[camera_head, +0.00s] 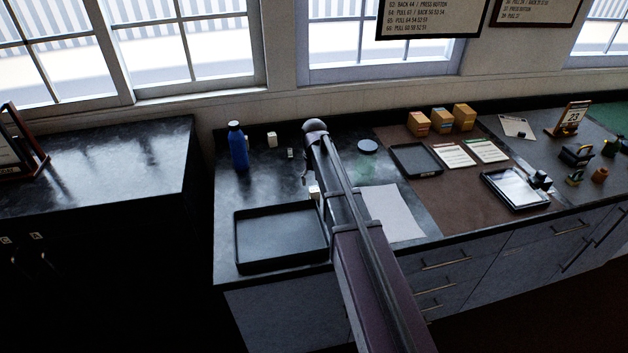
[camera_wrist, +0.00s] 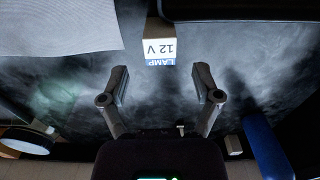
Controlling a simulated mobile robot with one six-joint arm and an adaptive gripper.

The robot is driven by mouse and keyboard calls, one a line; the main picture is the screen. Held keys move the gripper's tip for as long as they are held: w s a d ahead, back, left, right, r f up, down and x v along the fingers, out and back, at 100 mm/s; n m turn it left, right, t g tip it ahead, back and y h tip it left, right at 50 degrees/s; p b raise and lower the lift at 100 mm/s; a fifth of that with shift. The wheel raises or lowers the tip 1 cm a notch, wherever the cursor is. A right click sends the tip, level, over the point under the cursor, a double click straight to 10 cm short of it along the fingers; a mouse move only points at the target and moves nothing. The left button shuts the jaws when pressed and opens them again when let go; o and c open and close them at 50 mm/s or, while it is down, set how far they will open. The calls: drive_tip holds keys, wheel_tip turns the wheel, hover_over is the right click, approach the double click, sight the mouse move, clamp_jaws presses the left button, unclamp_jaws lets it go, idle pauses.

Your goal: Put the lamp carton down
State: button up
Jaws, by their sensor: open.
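The lamp carton (camera_wrist: 160,47), a small pale box with a blue band reading LAMP and 12 V, shows at the top middle of the wrist view. It sits on the dark counter next to the edge of a black tray (camera_wrist: 240,10). My gripper (camera_wrist: 161,78) is open, its two fingers spread wide with nothing between them. The carton lies just beyond the fingertips and looks apart from them. In the head view my arm hides most of the gripper, and a small part of the carton (camera_head: 313,190) shows beside the arm at the tray's right corner.
The black tray (camera_head: 240,245) fills the counter's front left. A blue bottle (camera_head: 238,148) and two small pale blocks (camera_head: 271,139) (camera_head: 290,153) stand behind. Bare counter lies between bottle and tray.

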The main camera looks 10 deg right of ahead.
sight(315, 189)
drive_tip(key=shift+r+p, duration=2.15)
drive_tip(key=shift+r, duration=0.3)
drive_tip(key=s+a, duration=0.2)
drive_tip(key=s, duration=2.2)
drive_tip(key=shift+s, duration=0.35)
drive_tip(key=shift+f+b, duration=0.75)
drive_tip(key=shift+f, duration=0.05)
